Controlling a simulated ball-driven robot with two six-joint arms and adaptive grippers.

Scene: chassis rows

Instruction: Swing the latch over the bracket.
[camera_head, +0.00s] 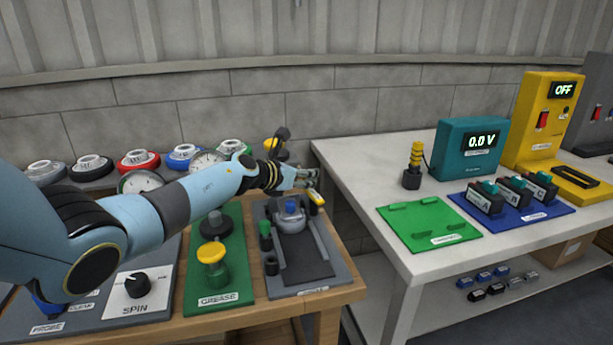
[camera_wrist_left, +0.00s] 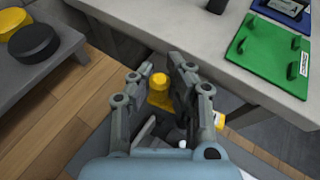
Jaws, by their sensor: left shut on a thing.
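My left gripper (camera_head: 308,182) is above the back right of a grey plate (camera_head: 332,288) on the wooden bench. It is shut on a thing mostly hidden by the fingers. A small yellow piece (camera_head: 317,198), perhaps the latch's handle, shows at the fingertips. In the left wrist view the fingers (camera_wrist_left: 176,82) stand close around a yellow knob-like part (camera_wrist_left: 159,84); another yellow bit (camera_wrist_left: 219,120) shows beside the right finger. On the plate stands a grey fixture with a blue-topped part (camera_head: 291,212). I cannot clearly pick out the bracket. My right gripper is not in view.
A green plate labelled GREASE (camera_head: 219,298) with a yellow-capped jar (camera_head: 212,262) stands to the left. Discs line the back shelf, including a black one (camera_wrist_left: 33,43). A gap separates the bench from the white table (camera_head: 375,180), which holds a green mat (camera_head: 428,226).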

